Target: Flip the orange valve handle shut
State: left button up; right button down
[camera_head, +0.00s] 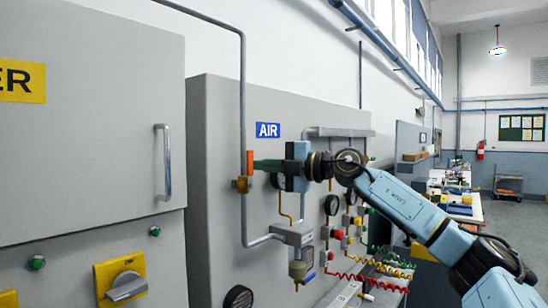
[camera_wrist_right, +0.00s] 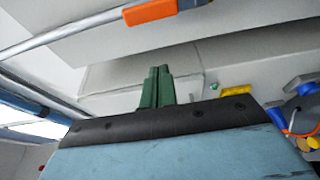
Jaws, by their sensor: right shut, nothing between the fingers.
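The orange valve handle (camera_head: 250,162) stands upright, in line with the vertical grey pipe, above a brass-coloured valve body (camera_head: 242,184) in the head view. In the right wrist view the orange handle (camera_wrist_right: 150,11) lies at the top edge, beyond the fingertips. My right gripper (camera_head: 257,165) has green fingers, pressed together and empty, pointing left just beside the handle. In the right wrist view its fingers (camera_wrist_right: 157,70) show as shut, with a visible gap to the handle. Whether they touch it is hard to tell in the head view. My left gripper is not in view.
A grey panel with a blue AIR sign (camera_head: 268,130) stands behind the pipe. A grey cabinet with a metal door handle (camera_head: 163,162) is at left.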

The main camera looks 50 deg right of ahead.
aim_at(249, 163)
jog(key=w+p, duration=0.2)
jog(key=w, duration=0.4)
jog(key=shift+d+p, duration=0.15)
jog(key=shift+p, duration=0.2)
jog(key=shift+d, duration=0.55)
jog(key=shift+d, duration=0.1)
jog(key=shift+d+m+b, duration=0.2)
jog(key=shift+m+b, duration=0.15)
jog(key=shift+m, duration=0.05)
